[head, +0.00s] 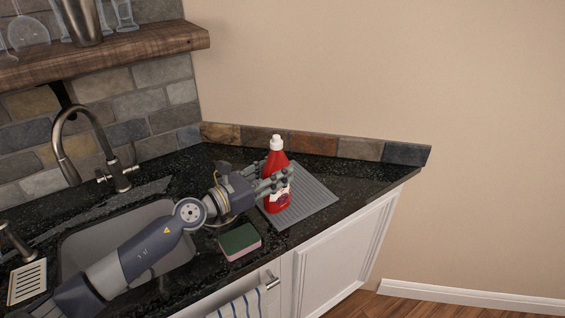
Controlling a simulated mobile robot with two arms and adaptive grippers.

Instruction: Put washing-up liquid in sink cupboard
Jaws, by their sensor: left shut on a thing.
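The washing-up liquid (277,162) is a red bottle with a white cap, upright at the grey ribbed drying mat (313,199) on the dark counter. My left gripper (279,182) is shut on the bottle around its middle, reaching from the left over the sink. Its fingers hide part of the bottle, and I cannot tell whether the base touches the mat. The sink cupboard shows as white fronts (335,258) below the counter, and the panel at the right looks closed. My right gripper is not in view.
A green and pink sponge (239,241) lies at the counter's front edge. A tall tap (117,174) stands behind the sink (80,243). A striped towel (240,306) hangs in front, near a metal handle (272,280). A wooden shelf (150,42) with glasses overhangs the upper left.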

